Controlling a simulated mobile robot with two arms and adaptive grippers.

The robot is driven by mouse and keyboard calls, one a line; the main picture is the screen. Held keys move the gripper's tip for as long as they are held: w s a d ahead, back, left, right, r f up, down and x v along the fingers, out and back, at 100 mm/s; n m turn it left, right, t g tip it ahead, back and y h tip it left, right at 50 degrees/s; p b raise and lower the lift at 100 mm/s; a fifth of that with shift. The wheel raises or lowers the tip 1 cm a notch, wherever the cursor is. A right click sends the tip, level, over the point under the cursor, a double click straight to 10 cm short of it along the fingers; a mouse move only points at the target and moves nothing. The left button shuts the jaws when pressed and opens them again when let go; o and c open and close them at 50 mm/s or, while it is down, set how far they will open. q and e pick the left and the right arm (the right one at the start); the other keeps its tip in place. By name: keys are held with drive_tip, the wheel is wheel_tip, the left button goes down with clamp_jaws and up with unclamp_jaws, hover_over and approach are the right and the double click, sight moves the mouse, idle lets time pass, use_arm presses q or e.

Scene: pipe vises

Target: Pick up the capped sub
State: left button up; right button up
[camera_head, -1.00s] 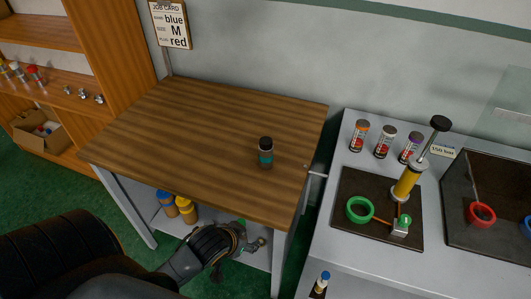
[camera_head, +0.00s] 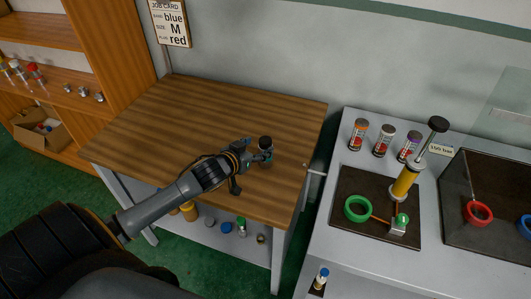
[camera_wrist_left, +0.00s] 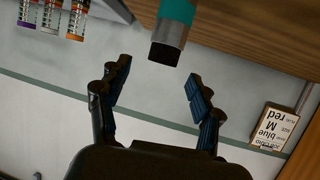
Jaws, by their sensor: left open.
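The capped sub (camera_head: 265,143) stands upright on the wooden table (camera_head: 190,110), near its right side. It has a dark cap and a teal band. My left gripper (camera_head: 256,153) is beside it, just to its left, and partly hides it. In the left wrist view, which is upside down, the capped sub (camera_wrist_left: 173,30) shows its dark end between and just beyond the open fingers of the left gripper (camera_wrist_left: 157,75). Nothing is held. My right gripper is out of view.
To the right, a grey bench holds several spray cans (camera_head: 383,140), a yellow-handled tool (camera_head: 404,183) and a green ring (camera_head: 357,208) on a dark mat. A job card (camera_head: 170,22) hangs on the wall. The rest of the tabletop is clear.

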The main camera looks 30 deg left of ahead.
sight(264, 141)
use_arm(q)
drive_tip(key=x, duration=0.2)
drive_tip(key=p+x, duration=0.1)
drive_tip(key=x, duration=0.2)
drive_tip(key=shift+w+a+f+p, duration=0.1)
drive_tip(key=shift+w+a+p, duration=0.2)
drive_tip(key=shift+w, duration=0.05)
drive_tip(key=shift+w+f, duration=0.2)
drive_tip(key=shift+c, duration=0.2)
clamp_jaws()
drive_tip(key=shift+r, duration=0.15)
